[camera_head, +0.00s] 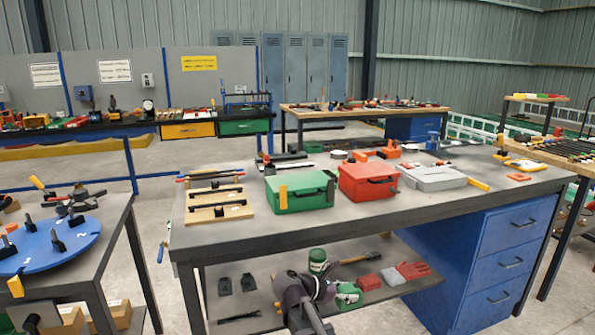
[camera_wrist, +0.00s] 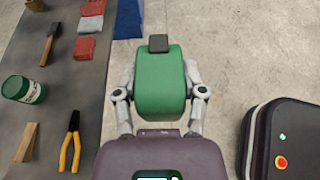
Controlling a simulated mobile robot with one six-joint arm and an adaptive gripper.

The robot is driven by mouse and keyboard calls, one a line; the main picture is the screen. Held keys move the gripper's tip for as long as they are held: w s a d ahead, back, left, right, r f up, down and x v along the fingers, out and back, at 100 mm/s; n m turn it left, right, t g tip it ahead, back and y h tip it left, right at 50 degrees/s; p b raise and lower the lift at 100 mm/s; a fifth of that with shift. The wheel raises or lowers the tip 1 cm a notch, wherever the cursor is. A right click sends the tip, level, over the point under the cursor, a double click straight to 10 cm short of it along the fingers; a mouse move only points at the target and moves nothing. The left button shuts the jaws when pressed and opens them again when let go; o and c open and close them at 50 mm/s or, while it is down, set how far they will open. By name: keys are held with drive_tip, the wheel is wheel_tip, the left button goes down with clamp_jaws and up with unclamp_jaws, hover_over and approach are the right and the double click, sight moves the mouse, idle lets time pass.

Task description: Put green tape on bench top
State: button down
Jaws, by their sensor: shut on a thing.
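The green tape (camera_head: 348,297) is a thick green roll held at the end of my arm, low in front of the bench's lower shelf. In the wrist view the tape (camera_wrist: 160,85) sits between the two fingers of my gripper (camera_wrist: 160,90), which is shut on it from both sides. Concrete floor shows beyond the tape, and the shelf edge lies to its left. The bench top (camera_head: 400,205) is a dark grey surface above and behind my gripper in the head view. My gripper's fingers are hard to make out in the head view.
The bench top carries a green case (camera_head: 300,192), a red case (camera_head: 368,181), a grey case (camera_head: 432,178) and wooden racks; its front strip is mostly bare. The lower shelf holds a green can (camera_wrist: 16,88), pliers (camera_wrist: 70,145) and a hammer (camera_wrist: 50,40). Blue drawers (camera_head: 500,255) stand right.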

wheel_tip(320, 180, up, 30)
drive_tip(key=p, duration=2.9)
drive_tip(key=shift+d, duration=0.15)
